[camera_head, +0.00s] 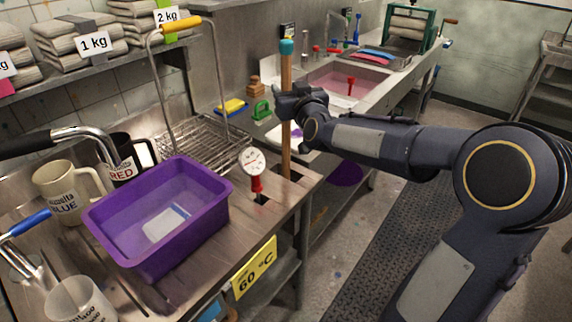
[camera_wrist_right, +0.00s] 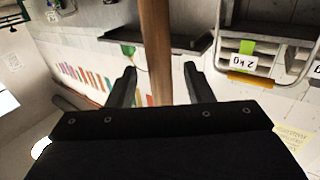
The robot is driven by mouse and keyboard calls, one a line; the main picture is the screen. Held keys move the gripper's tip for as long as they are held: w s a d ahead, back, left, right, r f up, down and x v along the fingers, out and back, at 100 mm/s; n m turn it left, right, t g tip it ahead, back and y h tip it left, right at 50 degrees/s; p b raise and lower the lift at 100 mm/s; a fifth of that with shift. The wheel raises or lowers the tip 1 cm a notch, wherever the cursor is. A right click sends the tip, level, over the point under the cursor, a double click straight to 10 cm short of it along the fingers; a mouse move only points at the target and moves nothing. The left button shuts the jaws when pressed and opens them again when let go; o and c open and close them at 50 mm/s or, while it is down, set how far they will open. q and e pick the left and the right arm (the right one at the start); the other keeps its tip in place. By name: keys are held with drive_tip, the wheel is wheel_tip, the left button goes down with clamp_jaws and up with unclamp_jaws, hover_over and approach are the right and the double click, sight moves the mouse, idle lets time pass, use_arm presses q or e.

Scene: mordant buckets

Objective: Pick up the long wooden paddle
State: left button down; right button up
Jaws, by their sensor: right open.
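The long wooden paddle (camera_head: 286,80) stands upright at the right end of the steel counter, with a teal cap on its top. Its lower end goes down into the counter top, where I cannot see it. My right gripper (camera_head: 287,103) is at the upper part of the shaft. In the right wrist view the paddle's shaft (camera_wrist_right: 156,50) runs between the two open fingers (camera_wrist_right: 160,88), with a gap visible on the side toward the right finger. My left gripper is not in view.
A dial thermometer (camera_head: 252,162) with a red stem stands just left of the paddle. A purple tub (camera_head: 160,259), a wire rack (camera_head: 180,150) and mugs (camera_head: 68,192) fill the counter's left. A pink-stained sink (camera_head: 340,88) lies behind.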

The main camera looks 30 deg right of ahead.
drive_tip(key=shift+w+d, duration=0.2)
drive_tip(key=shift+w, duration=0.9)
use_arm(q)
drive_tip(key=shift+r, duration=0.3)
use_arm(e)
drive_tip(key=shift+r, duration=0.1)
clamp_jaws()
drive_tip(key=shift+r, duration=0.15)
